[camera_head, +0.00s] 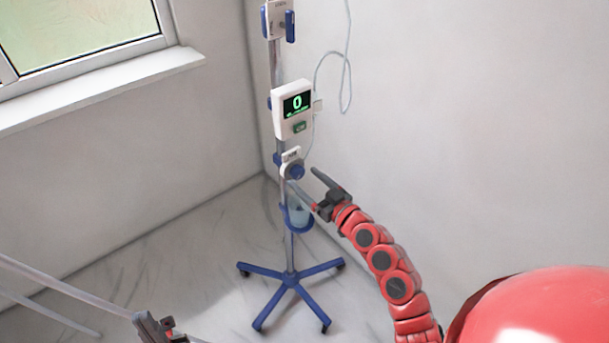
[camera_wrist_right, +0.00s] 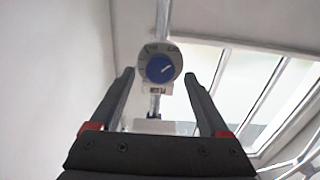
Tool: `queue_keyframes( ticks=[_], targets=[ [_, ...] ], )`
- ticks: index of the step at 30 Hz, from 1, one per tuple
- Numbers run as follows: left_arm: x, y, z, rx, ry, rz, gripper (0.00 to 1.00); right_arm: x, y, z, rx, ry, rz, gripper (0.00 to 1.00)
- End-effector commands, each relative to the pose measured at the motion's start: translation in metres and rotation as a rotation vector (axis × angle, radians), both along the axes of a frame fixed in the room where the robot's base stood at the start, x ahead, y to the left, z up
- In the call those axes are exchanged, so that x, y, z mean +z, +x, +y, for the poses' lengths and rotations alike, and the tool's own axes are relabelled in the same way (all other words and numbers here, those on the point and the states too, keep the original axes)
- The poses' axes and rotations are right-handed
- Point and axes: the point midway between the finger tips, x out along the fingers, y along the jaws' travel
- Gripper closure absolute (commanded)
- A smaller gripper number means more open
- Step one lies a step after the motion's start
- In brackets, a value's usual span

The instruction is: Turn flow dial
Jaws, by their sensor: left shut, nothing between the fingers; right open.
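The flow dial is a round blue knob (camera_head: 297,172) on a small pale housing, clamped to the pole of a drip stand. In the right wrist view the dial (camera_wrist_right: 160,69) has a white pointer line slanting to the upper right, with marks around it too small to read. My right gripper (camera_head: 303,177) is open close to the dial. In its wrist view the dial appears between the two fingertips (camera_wrist_right: 160,76), with a gap on each side; no contact is visible. My left gripper (camera_head: 152,322) is shut and empty at the bottom left, away from the stand.
A white monitor (camera_head: 292,108) on the pole shows a green 0. A blue-ringed holder (camera_head: 297,220) hangs below the dial. The wheeled blue base (camera_head: 291,279) stands near the wall corner. A thin tube (camera_head: 346,90) hangs at right. A window (camera_head: 75,32) is at upper left.

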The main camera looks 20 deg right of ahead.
Motion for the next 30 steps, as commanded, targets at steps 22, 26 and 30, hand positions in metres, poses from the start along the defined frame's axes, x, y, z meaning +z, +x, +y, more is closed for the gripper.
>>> queue_keyframes(
  ticks=[22, 26, 30],
  targets=[
    [0.0024, 0.0000, 0.0000, 0.000, 0.000, 0.000, 1.00, -0.0006, 0.0128, 0.0046, -0.001, 0.001, 0.001, 0.73],
    [0.0024, 0.0000, 0.0000, 0.000, 0.000, 0.000, 1.00, -0.0007, 0.0127, 0.0045, -0.001, 0.001, 0.001, 0.96],
    [0.0024, 0.0000, 0.0000, 0.000, 0.000, 0.000, 1.00, -0.0006, 0.0127, 0.0045, -0.001, 0.002, 0.002, 1.00]
  ],
)
